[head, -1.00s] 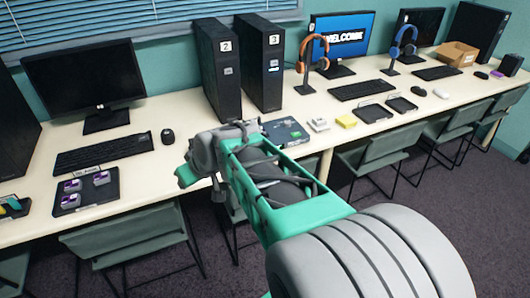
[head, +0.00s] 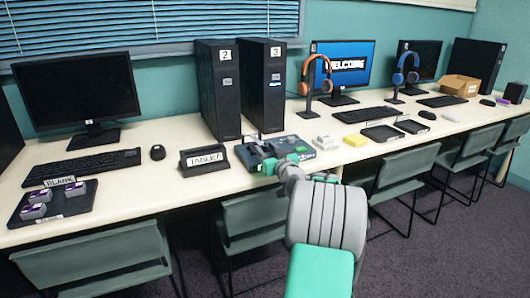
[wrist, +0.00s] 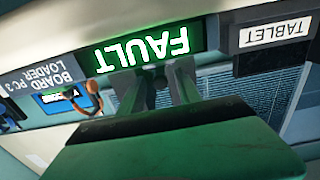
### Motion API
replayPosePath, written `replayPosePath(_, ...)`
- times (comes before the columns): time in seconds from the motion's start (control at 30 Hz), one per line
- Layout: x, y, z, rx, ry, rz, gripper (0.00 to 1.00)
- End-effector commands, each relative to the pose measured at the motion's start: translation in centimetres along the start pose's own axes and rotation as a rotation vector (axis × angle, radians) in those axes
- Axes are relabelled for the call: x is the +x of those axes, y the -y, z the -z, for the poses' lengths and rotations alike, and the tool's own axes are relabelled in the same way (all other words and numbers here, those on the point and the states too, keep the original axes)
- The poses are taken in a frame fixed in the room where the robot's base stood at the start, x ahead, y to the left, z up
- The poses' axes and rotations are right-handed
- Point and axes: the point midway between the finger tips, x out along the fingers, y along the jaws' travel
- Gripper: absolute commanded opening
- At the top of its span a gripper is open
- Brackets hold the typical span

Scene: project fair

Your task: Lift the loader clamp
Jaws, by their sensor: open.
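The board loader (head: 303,146) is a low dark unit on the desk in front of the tower marked 3. In the wrist view its label (wrist: 42,80) reads BOARD LOADER PC3, upside down, beside a lit green FAULT display (wrist: 218,38). My gripper (head: 268,163) is at the loader's front edge in the head view. In the wrist view my gripper (wrist: 155,78) shows two fingers apart, open, with nothing seen between them, in front of the FAULT display. I cannot make out the clamp separately; my gripper and arm cover part of the loader.
A TABLET stand (head: 204,160) is just left of the loader. Towers 2 (head: 219,90) and 3 (head: 263,88) stand close behind. Chairs (head: 252,220) are tucked along the desk front.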

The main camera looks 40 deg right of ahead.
Motion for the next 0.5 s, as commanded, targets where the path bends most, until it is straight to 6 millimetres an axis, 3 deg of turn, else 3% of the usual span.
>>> replayPosePath(0.3, 0.81, 0.06, -0.01, 0.001, 0.001, 0.0, 0.4)
replayPosePath(0.5, 0.79, 0.07, -0.01, 0.001, 0.001, 0.001, 0.25)
